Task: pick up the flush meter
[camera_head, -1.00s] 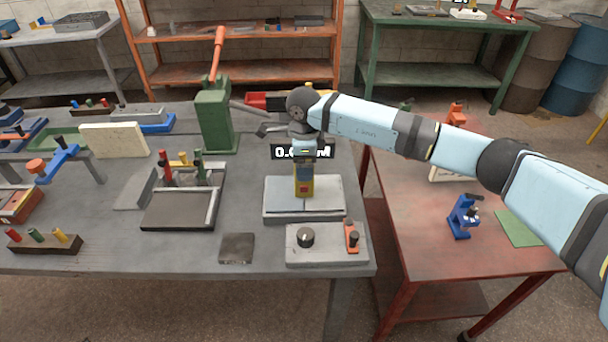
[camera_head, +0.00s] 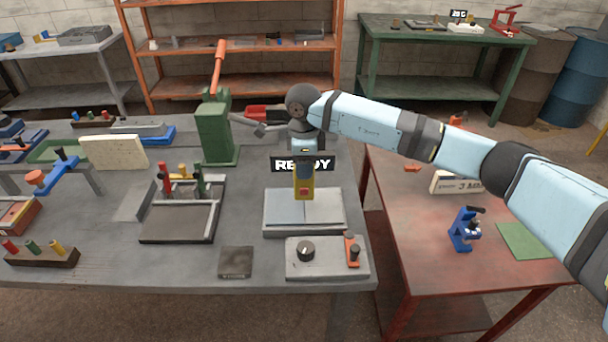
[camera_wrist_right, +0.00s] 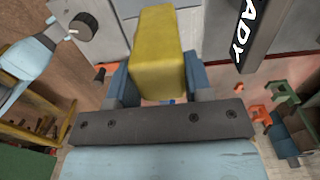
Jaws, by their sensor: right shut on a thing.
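The flush meter, seen as a yellow block (camera_head: 304,188) with a red spot on its front, is in my right gripper (camera_head: 304,168). In the right wrist view the yellow block (camera_wrist_right: 157,55) sits between the two blue fingers of my right gripper (camera_wrist_right: 158,75), which are shut on it. In the head view it hangs upright over the back part of the grey plate (camera_head: 320,217), apparently a little above it. A black display (camera_head: 323,164) behind the gripper reads READY, partly covered by it. My left gripper is not in view.
A control box (camera_head: 327,262) with a knob and an orange switch stands in front of the plate. A tray (camera_head: 180,226) and a green press (camera_head: 214,135) are to the left. A red table (camera_head: 420,240) with a blue stand (camera_head: 464,230) is on the right.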

